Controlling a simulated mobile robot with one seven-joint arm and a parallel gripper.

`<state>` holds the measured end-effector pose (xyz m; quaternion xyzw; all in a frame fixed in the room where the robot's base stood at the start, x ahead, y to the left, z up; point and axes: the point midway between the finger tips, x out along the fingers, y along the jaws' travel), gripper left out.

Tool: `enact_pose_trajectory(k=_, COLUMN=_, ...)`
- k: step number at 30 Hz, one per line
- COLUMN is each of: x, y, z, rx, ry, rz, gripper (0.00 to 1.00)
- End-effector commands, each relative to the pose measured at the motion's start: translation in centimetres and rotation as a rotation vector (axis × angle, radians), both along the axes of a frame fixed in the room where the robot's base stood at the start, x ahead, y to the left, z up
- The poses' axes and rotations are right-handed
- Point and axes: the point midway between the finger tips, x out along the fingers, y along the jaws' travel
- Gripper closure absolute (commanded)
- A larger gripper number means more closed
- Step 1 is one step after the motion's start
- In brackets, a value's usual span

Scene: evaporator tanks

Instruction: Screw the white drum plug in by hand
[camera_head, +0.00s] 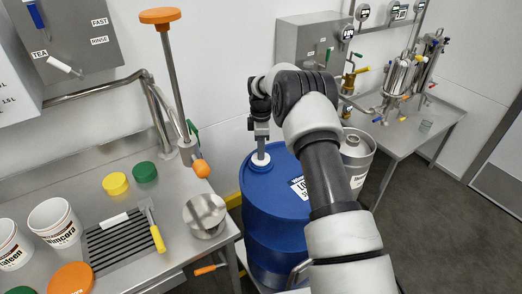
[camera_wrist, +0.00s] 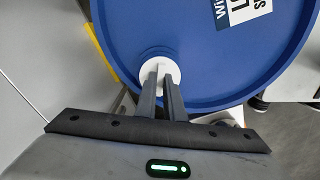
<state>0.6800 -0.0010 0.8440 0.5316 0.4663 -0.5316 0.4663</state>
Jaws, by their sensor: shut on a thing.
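The white drum plug (camera_head: 260,160) sits at the top of the blue drum (camera_head: 262,215), near the left rim of its lid. My gripper (camera_head: 261,150) points down from above and is shut on the plug. In the wrist view the two dark fingers (camera_wrist: 164,85) meet the white plug (camera_wrist: 158,68) over a round recess in the blue lid (camera_wrist: 215,70). The fingers cover part of the plug. I cannot tell how deep the plug sits in the opening.
A steel bench (camera_head: 165,262) with paper cups, coloured lids and a yellow-handled scraper (camera_head: 153,230) stands at the left. A steel can (camera_head: 356,157) stands behind the drum to the right. An upright pipe with an orange knob (camera_head: 160,16) rises left of my gripper.

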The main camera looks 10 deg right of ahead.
Motion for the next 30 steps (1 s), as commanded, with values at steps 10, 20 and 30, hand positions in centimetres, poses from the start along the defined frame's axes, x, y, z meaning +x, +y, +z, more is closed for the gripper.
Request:
enact_pose_trajectory(k=10, x=0.01, y=-0.01, z=-0.66, rx=0.0, ry=0.0, rz=0.0, gripper=0.73)
enact_pose_trajectory(k=20, x=-0.01, y=-0.01, z=-0.69, rx=0.0, ry=0.0, rz=0.0, gripper=0.7)
enact_pose_trajectory(k=30, x=0.01, y=0.0, z=-0.45, rx=0.0, ry=0.0, rz=0.0, gripper=0.7)
